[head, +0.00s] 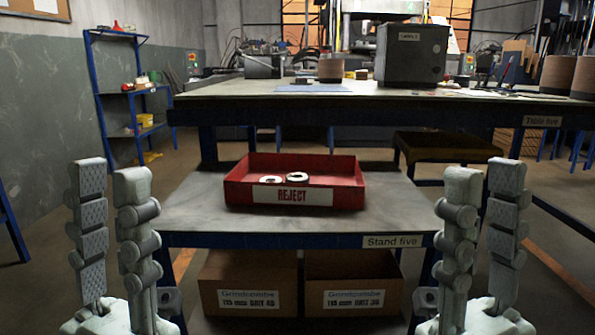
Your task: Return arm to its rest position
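My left gripper (110,195) is at the lower left of the head view, fingers pointing up and apart, with nothing between them. My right gripper (485,195) is at the lower right, also open and empty. Both are in front of the low stand (400,200) labelled "Stand five" and touch nothing that I can see. A red tray (345,195) labelled "REJECT" sits on the stand.
Behind is a higher table (450,104) labelled "Table five", with a dark box (411,55) and brown cylinders (557,75). Two cardboard boxes (248,280) (352,282) sit under the stand. A blue shelf (104,95) stands at the left wall.

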